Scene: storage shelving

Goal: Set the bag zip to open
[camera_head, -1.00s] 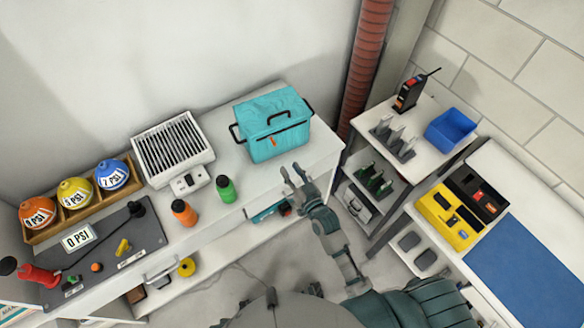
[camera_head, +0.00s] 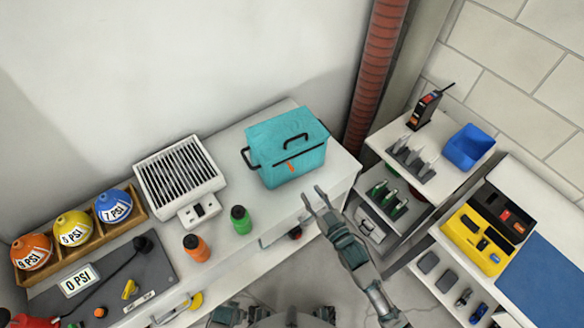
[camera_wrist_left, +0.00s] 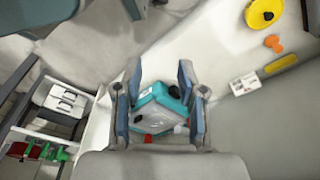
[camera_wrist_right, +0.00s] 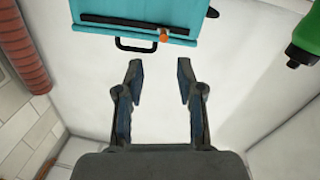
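The teal bag (camera_head: 287,146) stands on the white workbench, with black handles on its top and sides. An orange zip pull (camera_head: 291,167) hangs on its front face near the top edge. In the right wrist view the bag (camera_wrist_right: 135,14) fills the top, and the orange pull (camera_wrist_right: 163,35) points toward the gripper. My right gripper (camera_head: 315,197) is open and empty, in front of the bag and apart from it. My left gripper (camera_wrist_left: 160,75) is open in its wrist view, low beside the bench, with a teal and white device (camera_wrist_left: 158,110) visible beyond its fingers.
A green bottle (camera_head: 241,219) and an orange bottle (camera_head: 196,247) stand left of the bag. A vented white box (camera_head: 180,176) is behind them. A shelf with a blue bin (camera_head: 469,146) stands to the right. The bench front between bag and right gripper is clear.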

